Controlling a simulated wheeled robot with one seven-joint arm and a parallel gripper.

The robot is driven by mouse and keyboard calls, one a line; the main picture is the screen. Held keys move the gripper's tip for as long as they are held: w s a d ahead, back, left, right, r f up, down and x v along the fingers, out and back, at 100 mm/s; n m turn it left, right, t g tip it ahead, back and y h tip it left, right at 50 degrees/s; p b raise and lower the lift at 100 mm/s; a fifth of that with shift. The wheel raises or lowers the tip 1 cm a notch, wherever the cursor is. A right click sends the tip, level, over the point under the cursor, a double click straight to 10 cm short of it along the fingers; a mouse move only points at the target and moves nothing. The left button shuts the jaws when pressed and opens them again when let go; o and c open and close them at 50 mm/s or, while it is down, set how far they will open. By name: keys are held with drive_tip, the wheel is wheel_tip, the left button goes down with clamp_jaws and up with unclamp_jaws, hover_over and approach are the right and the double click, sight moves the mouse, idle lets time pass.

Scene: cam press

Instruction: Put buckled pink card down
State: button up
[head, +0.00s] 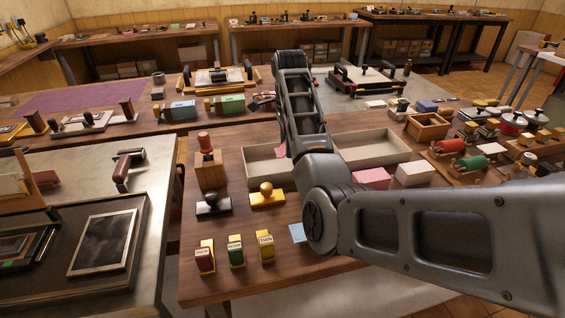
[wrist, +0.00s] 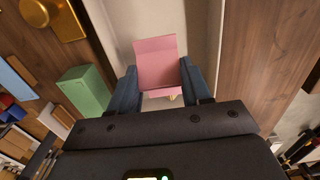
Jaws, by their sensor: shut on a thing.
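The pink card (wrist: 158,62) is in my gripper (wrist: 160,88), seen in the wrist view. The two dark blue fingers are on either side of its lower part. The card shows a crease across its upper part. It is over the inside of a pale tray (wrist: 207,25); I cannot tell whether it touches the floor of it. In the head view a sliver of pink card (head: 281,151) shows at the left tray (head: 262,178), beside my arm. My arm hides the gripper there.
A second pale tray (head: 385,147) stands right of my arm. Pink (head: 371,178) and white (head: 416,174) blocks lie in front of it. A blue card (head: 297,232) lies near my elbow.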

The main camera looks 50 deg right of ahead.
sight(283, 148)
drive_tip(key=shift+w+a+f, duration=0.25)
drive_tip(key=shift+w+a, duration=0.15)
drive_tip(key=shift+w, duration=0.2)
drive_tip(key=shift+f, duration=0.35)
wheel_tip(283, 148, down, 3)
drive_tip(key=shift+a+f+p, duration=0.1)
drive_tip(key=shift+p, duration=0.4)
clamp_jaws()
drive_tip(key=shift+s+f, duration=0.15)
drive_tip(key=shift+f, duration=0.3)
drive_tip(key=o, duration=0.7)
unclamp_jaws()
drive_tip(key=shift+o, duration=1.4)
drive_tip(key=shift+r, duration=0.2)
